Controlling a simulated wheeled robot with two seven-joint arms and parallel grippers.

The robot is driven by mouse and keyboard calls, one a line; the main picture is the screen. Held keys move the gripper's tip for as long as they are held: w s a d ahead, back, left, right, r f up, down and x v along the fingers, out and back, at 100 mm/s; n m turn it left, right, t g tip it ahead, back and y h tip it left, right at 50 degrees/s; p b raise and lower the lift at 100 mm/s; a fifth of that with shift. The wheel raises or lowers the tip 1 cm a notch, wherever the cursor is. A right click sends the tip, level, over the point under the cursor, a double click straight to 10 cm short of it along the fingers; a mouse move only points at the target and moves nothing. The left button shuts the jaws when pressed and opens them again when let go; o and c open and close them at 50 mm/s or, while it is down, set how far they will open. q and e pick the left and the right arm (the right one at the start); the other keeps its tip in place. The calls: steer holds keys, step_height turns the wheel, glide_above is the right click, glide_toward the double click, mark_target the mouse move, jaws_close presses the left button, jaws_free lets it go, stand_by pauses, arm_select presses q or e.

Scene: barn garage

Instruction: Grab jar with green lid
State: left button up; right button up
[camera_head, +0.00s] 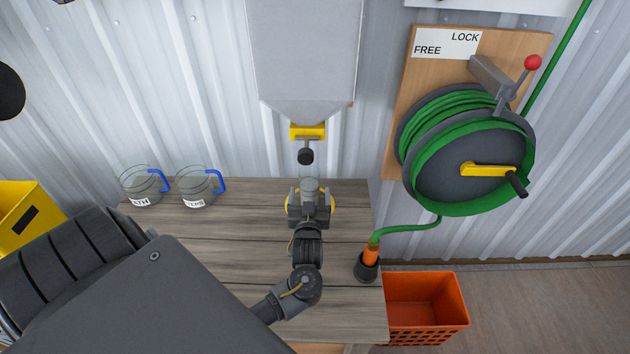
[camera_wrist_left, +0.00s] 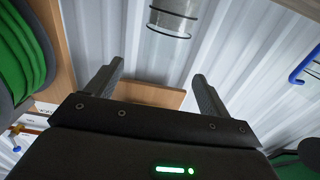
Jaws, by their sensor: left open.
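No jar with a green lid can be made out clearly in either view. My left gripper (camera_head: 310,207) is low over the wooden workbench, below the grey hopper. It is open, with nothing between its fingers, and also shows in the left wrist view (camera_wrist_left: 155,80). A clear, banded cylinder (camera_wrist_left: 173,18) is ahead of the fingers there, apart from them and cut off by the top edge. A small grey round-topped thing (camera_head: 310,185) shows at the gripper's far end in the head view; I cannot tell if it is the same thing. My right gripper is not in view.
Two glass jugs with blue handles (camera_head: 145,188) (camera_head: 197,188) stand at the back left of the workbench (camera_head: 240,220). The hopper (camera_head: 303,60) has a yellow outlet (camera_head: 307,131). A green hose reel (camera_head: 468,155) and an orange crate (camera_head: 425,300) are at right.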

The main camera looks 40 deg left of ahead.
mark_target(310, 168)
arm_select(q)
steer(key=shift+w+a+r, duration=0.4)
steer(key=shift+w+a, duration=0.3)
steer(key=shift+a, duration=0.1)
steer(key=x, duration=0.2)
steer(key=shift+w+a+f+p, duration=0.1)
steer(key=shift+w+f+p, duration=0.15)
steer(key=shift+p, duration=0.15)
steer(key=shift+w+a+f, duration=0.1)
steer(key=shift+w+a, duration=0.05)
steer(key=shift+w, duration=0.1)
steer(key=shift+a, duration=0.1)
steer(key=x, duration=0.1)
steer(key=p+x, duration=0.1)
steer(key=x, duration=0.2)
steer(key=shift+w+a+r+p, duration=0.2)
steer(key=shift+r+p, duration=0.1)
steer(key=shift+p, duration=0.1)
steer(key=shift+w+a+f, duration=0.1)
steer(key=shift+w+a, duration=0.1)
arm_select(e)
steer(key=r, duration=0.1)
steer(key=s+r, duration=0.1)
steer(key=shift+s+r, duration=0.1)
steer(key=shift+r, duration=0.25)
